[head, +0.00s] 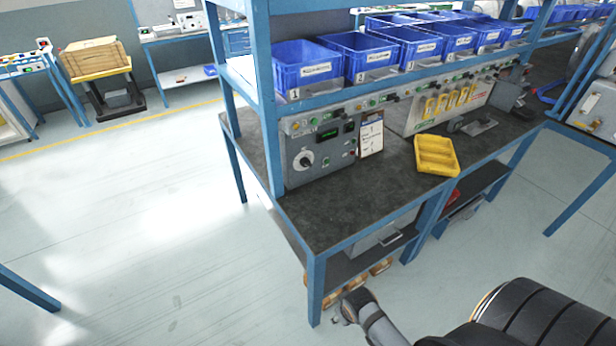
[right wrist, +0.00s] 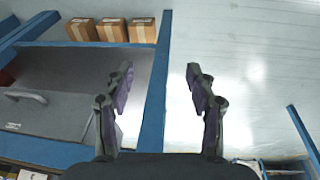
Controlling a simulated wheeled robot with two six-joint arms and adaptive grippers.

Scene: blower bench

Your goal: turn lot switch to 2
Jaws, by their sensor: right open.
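The grey control box (head: 320,150) stands on the dark bench top, under the shelf at the bench's left end. Its rotary switch (head: 303,160) is a dark knob on a round white dial at the lower left of its face. The dial marks and the knob's setting are too small to read. A lit green display sits above it. My right gripper (head: 345,308) is low beside the front leg of the bench, far below and away from the switch. In the right wrist view it (right wrist: 160,82) is open and empty. My left gripper is not in view.
Blue numbered bins (head: 307,70) line the shelf above the box. A white card (head: 370,137) stands at the box's right. A yellow tray (head: 436,155) lies farther right. The bench top (head: 345,205) before the box is clear.

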